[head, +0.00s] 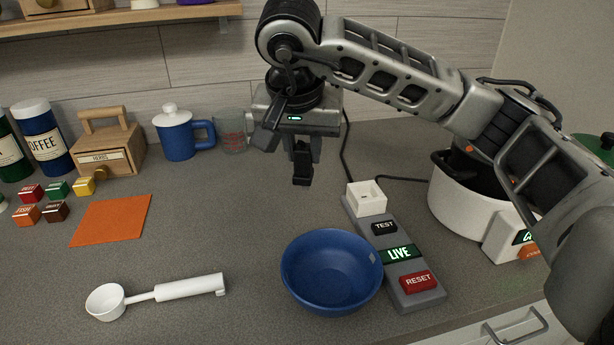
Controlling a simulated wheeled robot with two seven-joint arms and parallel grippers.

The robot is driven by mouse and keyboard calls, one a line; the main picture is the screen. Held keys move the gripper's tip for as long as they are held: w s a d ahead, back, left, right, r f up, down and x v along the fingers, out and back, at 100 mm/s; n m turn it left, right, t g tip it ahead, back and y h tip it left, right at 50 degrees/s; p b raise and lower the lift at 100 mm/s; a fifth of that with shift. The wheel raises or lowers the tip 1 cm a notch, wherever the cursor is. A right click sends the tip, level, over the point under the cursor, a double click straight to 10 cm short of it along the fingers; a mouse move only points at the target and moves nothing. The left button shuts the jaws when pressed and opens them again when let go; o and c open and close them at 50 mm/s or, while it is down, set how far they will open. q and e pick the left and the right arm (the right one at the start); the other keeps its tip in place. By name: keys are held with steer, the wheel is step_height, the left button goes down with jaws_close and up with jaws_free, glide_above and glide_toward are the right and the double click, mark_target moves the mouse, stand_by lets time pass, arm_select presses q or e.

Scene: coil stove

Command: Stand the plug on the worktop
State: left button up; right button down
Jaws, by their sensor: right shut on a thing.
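My right gripper (301,155) hangs above the worktop (225,225), near the back and behind the blue bowl. It is shut on a small black thing, which looks like the plug (302,172). The plug is clear of the worktop and points downward. The fingers hide its upper part. A black cord runs behind the gripper, but I cannot tell where it joins the plug. My left gripper is out of view.
A grey power strip (412,279) with a white socket (367,198) and a lit LIVE sign lies right of the blue bowl (331,271). A white cooker (458,205) stands right. A white scoop (160,293) lies in front.

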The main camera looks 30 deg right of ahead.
steer(key=shift+w+r+p+x, duration=0.15)
steer(key=shift+w+p+x, duration=0.2)
steer(key=shift+x, duration=1.55)
steer(key=shift+w+r+p+x, duration=0.2)
steer(key=shift+w+x, duration=0.25)
steer(key=shift+x, duration=1.4)
steer(key=shift+w+r+p+x, duration=0.1)
steer(key=shift+w+p+x, duration=0.25)
steer(key=shift+x, duration=1.55)
steer(key=shift+d, duration=0.15)
steer(key=shift+f, duration=0.2)
steer(key=c, duration=1.2)
jaws_free()
steer(key=shift+r, duration=0.1)
steer(key=b+v, duration=0.1)
steer(key=v, duration=1.1)
steer(key=shift+r, duration=0.15)
